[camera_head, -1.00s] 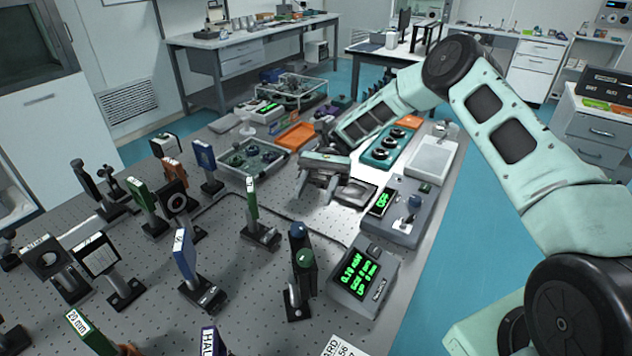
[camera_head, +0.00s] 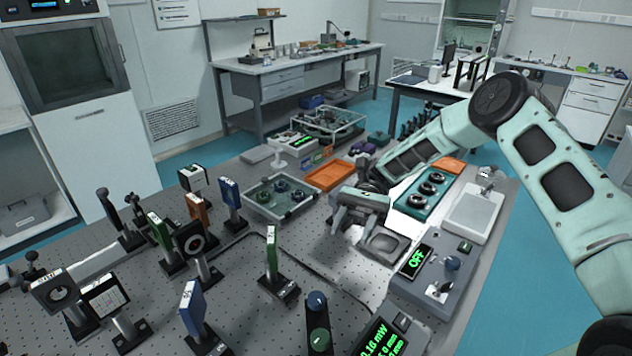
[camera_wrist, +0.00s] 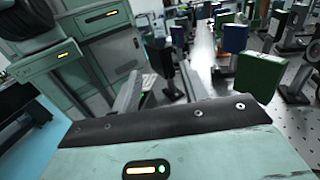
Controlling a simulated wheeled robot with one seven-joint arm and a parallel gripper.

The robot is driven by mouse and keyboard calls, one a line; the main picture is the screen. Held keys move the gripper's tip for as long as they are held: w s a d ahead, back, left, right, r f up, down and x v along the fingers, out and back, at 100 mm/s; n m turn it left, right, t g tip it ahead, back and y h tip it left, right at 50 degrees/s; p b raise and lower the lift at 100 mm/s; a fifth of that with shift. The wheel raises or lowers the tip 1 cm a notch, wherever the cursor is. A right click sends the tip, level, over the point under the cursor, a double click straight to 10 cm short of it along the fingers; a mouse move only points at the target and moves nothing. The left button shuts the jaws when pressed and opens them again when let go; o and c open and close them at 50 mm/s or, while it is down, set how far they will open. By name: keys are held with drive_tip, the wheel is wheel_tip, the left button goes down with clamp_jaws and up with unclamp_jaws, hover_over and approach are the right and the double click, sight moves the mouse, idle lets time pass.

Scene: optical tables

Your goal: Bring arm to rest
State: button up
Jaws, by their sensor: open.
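My arm reaches in from the right in the head view, bent at a high elbow. My gripper (camera_head: 352,222) hangs over the optical table (camera_head: 255,335), its two fingers apart with nothing between them. It is beside a dark square pad and left of the teal tray (camera_head: 428,196) with black round parts. In the wrist view, the gripper's fingers (camera_wrist: 138,92) show partly behind the dark edge of the wrist housing. Whether the fingertips touch anything is not clear.
Mounted optics, such as a blue plate (camera_head: 192,308) and a green plate (camera_head: 271,250), stand at the left and front. A clear bin (camera_head: 282,196), an orange tray (camera_head: 330,175) and a control box reading OFF (camera_head: 436,268) surround the gripper. Bare table lies left of it.

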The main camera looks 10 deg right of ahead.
drive_tip(key=s+a+r+n+t+h, duration=0.55)
drive_tip(key=s+a+h, duration=0.2)
drive_tip(key=s, duration=0.35)
drive_tip(key=s+d+r+n+t+h, duration=0.1)
drive_tip(key=s+n+t, duration=0.3)
drive_tip(key=s+n, duration=0.1)
drive_tip(key=s+d+r+n+t+h, duration=0.1)
drive_tip(key=s+d+r+n+t, duration=0.1)
drive_tip(key=s+n+t, duration=0.2)
drive_tip(key=shift+s+n+t+h, duration=0.35)
drive_tip(key=shift+s+t, duration=0.1)
drive_tip(key=shift+s, duration=1.45)
